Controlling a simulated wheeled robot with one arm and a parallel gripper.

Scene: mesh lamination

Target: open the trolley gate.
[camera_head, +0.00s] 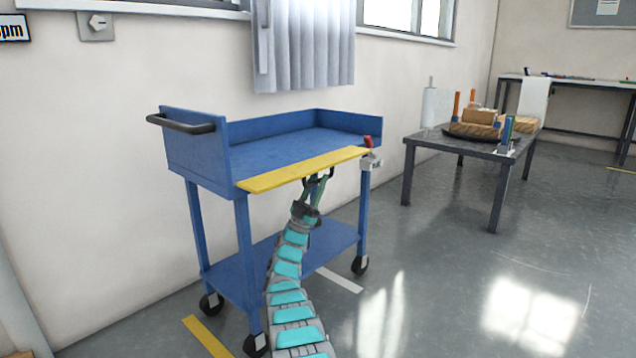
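The blue trolley (186,151) stands by the wall. Its gate, a long yellow panel (285,175), runs along the front edge of the top shelf, with its broad face showing from above. I cannot tell its exact tilt. A red knob (367,142) sits above a small grey bracket (371,162) at the panel's right end. My gripper (318,181) is just below the panel, right of its middle, at a small dark handle. The fingers overlap the handle in view; whether they are closed on it is too small to tell.
The trolley has a black push handle (181,125) at the left and dark castors. A dark table (425,138) with several items stands to the right, and a workbench (600,85) is at the back right. The grey floor between trolley and table is clear.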

